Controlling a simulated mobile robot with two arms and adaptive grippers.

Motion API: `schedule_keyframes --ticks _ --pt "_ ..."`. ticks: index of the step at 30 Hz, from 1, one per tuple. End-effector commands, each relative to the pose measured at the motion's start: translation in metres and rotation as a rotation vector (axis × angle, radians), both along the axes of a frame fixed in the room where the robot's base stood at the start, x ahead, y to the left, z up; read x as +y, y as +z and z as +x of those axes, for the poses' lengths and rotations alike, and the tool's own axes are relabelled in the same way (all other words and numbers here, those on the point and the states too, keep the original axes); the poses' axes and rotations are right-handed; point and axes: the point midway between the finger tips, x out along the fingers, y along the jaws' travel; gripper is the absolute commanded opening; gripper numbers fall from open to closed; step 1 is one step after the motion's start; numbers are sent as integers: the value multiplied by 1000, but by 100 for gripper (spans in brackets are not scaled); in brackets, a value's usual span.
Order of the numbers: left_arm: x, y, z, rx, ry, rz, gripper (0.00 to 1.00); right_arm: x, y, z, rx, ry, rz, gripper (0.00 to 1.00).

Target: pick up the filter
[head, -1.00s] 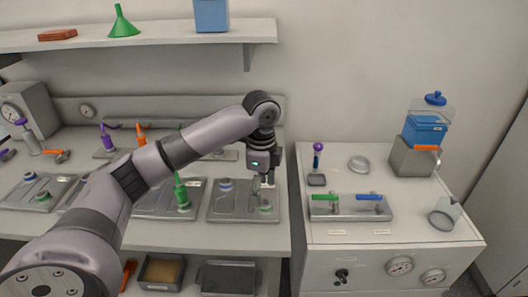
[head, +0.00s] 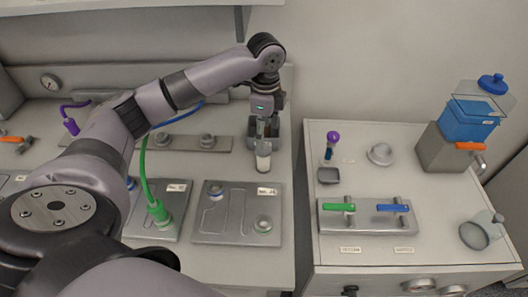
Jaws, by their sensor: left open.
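My left gripper (head: 262,126) points down at the back right of the left bench and is open. A small pale cylinder (head: 263,156), possibly the filter, shows just under and in front of its fingertips. I cannot tell whether they touch. A grey open-topped holder (head: 275,133) stands right behind the fingers, partly hidden by them. No part is clearly labelled as a filter. My right gripper is not in view.
A flat plate (head: 218,226) with a ring fitting lies in front of the gripper. A green cable (head: 145,170) and a blue cable pass near my arm.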

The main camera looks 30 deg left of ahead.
Motion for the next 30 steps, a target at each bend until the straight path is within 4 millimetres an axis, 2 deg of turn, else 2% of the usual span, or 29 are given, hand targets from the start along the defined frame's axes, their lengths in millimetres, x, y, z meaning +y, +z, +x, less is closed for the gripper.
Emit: schedule_keyframes --ticks 6,13,17,21,30 --pt "1 -33 0 2 2 0 62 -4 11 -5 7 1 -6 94" --pt "2 -50 1 2 2 -1 62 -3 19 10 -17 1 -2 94" --pt "6 -69 4 3 3 1 62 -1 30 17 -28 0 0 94" --pt "6 -88 4 1 1 0 62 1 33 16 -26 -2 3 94" --pt "6 -94 4 -1 0 0 62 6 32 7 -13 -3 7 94"
